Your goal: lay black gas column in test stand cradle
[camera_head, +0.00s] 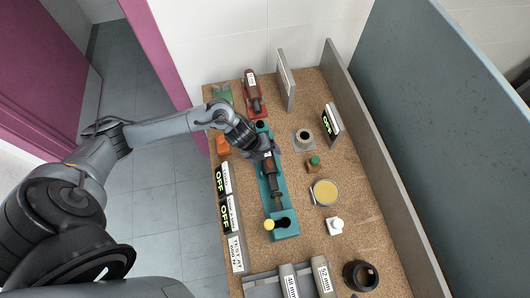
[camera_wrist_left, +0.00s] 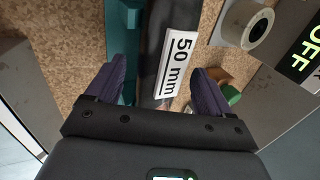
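The black gas column (camera_head: 271,176) lies lengthwise along the teal test stand cradle (camera_head: 286,222), its thin rod end toward the cradle's near block. In the left wrist view the column (camera_wrist_left: 156,40) carries a white "50 mm" label. My left gripper (camera_head: 266,155) is over the far part of the column. In the wrist view its purple fingers (camera_wrist_left: 158,85) stand apart on both sides of the column, with gaps visible. The gripper hides part of the column and cradle, so full seating cannot be told. My right gripper is not in view.
Another dark column (camera_head: 253,91) lies on a red stand (camera_head: 264,113) at the back. A yellow disc (camera_head: 325,192), white bottle (camera_head: 335,225) and black cup (camera_head: 360,275) stand right of the cradle. "OFF" signs (camera_head: 222,179) line the left edge. A grey wall (camera_head: 375,165) borders the right.

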